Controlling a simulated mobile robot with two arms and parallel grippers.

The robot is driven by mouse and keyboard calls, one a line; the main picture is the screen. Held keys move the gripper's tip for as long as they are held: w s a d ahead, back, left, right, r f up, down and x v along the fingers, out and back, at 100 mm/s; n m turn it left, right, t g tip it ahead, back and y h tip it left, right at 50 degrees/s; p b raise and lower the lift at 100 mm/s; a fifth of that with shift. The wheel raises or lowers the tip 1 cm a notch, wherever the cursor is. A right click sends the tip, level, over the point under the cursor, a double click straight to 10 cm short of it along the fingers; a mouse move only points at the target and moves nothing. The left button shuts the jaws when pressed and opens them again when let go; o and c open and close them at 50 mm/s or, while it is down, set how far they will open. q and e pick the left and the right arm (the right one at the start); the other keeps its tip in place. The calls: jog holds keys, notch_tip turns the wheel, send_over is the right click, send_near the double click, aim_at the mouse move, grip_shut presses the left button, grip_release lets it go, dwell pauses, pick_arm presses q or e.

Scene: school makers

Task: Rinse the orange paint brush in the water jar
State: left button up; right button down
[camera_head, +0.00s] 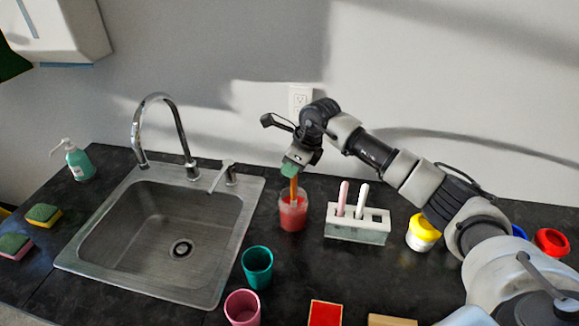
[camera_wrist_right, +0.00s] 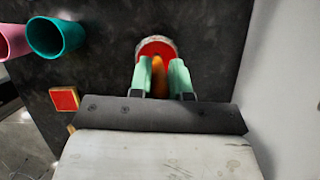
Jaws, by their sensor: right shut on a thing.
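The orange paint brush (camera_head: 293,188) points down from my right gripper (camera_head: 290,170), its lower end inside the water jar (camera_head: 293,213). The jar is a clear cup with red liquid, standing on the dark counter right of the sink. My right gripper is shut on the brush's upper part, above the jar's rim. In the right wrist view the brush (camera_wrist_right: 159,78) shows between the green fingertips (camera_wrist_right: 160,82), in front of the jar (camera_wrist_right: 154,46). The brush's tip is hidden in the liquid. My left gripper is in neither view.
A holder (camera_head: 358,231) with a pink and a white brush stands close right of the jar. A teal cup (camera_head: 257,267) and a pink cup (camera_head: 242,307) stand in front. The sink (camera_head: 165,235) with its tap (camera_head: 165,135) is to the left. A yellow-lidded paint pot (camera_head: 423,232) is further right.

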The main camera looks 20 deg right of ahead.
notch_tip(320, 180, up, 13)
jog(key=p, duration=0.7)
jog(key=shift+f, duration=0.2)
dwell(0.4)
dwell(0.5)
